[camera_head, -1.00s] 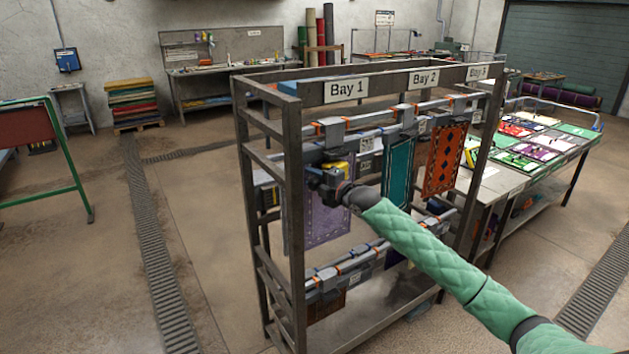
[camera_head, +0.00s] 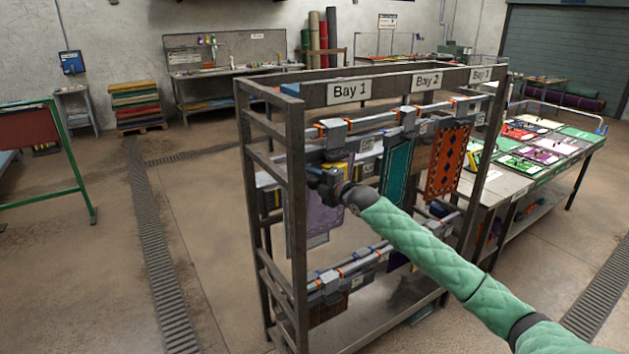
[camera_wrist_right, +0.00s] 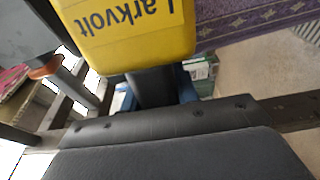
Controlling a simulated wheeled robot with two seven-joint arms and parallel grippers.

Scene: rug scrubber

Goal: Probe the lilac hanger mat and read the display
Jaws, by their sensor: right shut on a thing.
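The lilac mat (camera_head: 320,218) hangs in Bay 1 of the metal rack, its upper part partly hidden by my right gripper (camera_head: 326,184). In the right wrist view the mat (camera_wrist_right: 250,22) shows as a patterned purple strip at the upper right. My right gripper is shut on a yellow meter (camera_wrist_right: 125,35) marked "Larkvolt", with the lettering upside down. I see no display reading. The gripper and meter are close in front of the mat; I cannot tell whether the meter touches it. My left gripper is not in view.
The rack's front post (camera_head: 296,220) stands just left of my gripper. A teal mat (camera_head: 396,178) and an orange mat (camera_head: 447,160) hang to the right. A lower rail (camera_head: 350,272) runs beneath.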

